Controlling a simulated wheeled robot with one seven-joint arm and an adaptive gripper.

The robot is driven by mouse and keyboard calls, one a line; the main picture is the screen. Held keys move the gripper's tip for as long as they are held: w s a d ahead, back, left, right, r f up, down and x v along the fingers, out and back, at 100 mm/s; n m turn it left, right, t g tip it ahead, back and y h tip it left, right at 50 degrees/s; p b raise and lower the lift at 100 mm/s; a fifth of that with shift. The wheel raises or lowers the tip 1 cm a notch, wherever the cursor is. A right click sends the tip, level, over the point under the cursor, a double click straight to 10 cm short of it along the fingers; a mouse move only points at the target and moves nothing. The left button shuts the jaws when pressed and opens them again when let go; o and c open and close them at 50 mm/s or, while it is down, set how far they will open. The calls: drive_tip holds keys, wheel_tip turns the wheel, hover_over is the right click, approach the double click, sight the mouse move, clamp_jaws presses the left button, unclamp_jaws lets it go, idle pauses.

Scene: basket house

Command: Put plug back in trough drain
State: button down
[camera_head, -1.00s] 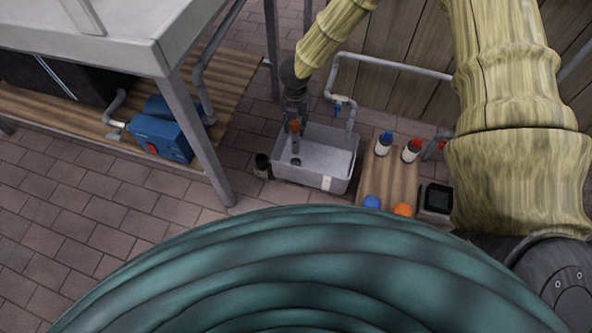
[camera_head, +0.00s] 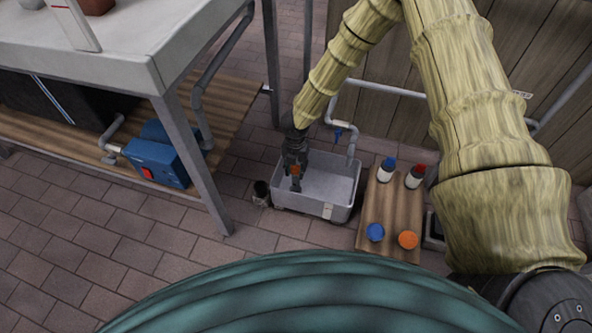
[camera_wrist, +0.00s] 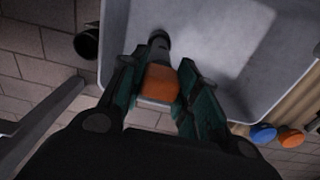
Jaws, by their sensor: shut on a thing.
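My gripper (camera_head: 295,172) is over the left part of the grey trough (camera_head: 340,196), its fingers pointing down inside the rim. In the wrist view my gripper (camera_wrist: 158,90) is shut on the plug (camera_wrist: 160,82), which has an orange body and a dark narrow end pointing away from the gripper. The orange of the plug also shows between the fingers in the head view (camera_head: 295,170). The trough's pale floor (camera_wrist: 200,35) lies beyond the plug in the wrist view. The drain hole is hidden behind the gripper and plug, so I cannot tell whether the plug touches it.
A dark cup (camera_head: 261,193) stands left of the trough. A wooden board (camera_head: 391,208) at its right carries bottles and blue and orange round objects. A blue pump (camera_head: 155,160) and a table leg (camera_head: 195,165) are at left. A pipe with a tap (camera_head: 345,130) rises behind the trough.

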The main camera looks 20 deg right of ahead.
drive_tip(key=shift+f, duration=0.45)
drive_tip(key=c, duration=1.1)
unclamp_jaws()
drive_tip(key=shift+o, duration=0.2)
drive_tip(key=shift+r, duration=0.15)
wheel_tip(320, 180, up, 12)
drive_tip(key=p, duration=0.4)
drive_tip(key=s+d+f+n+h, duration=0.15)
drive_tip(key=s+f+n, duration=0.25)
drive_tip(key=s+n, duration=0.5)
drive_tip(key=s+d+f+n+h, duration=0.1)
drive_tip(key=s+d+f+n, duration=0.2)
drive_tip(key=s+f+n, duration=0.55)
drive_tip(key=s+a+r+n+y, duration=0.1)
drive_tip(key=s+r+n+y, duration=0.1)
drive_tip(key=s+n, duration=1.7)
drive_tip(key=r+n, duration=0.1)
drive_tip(key=n, duration=0.5)
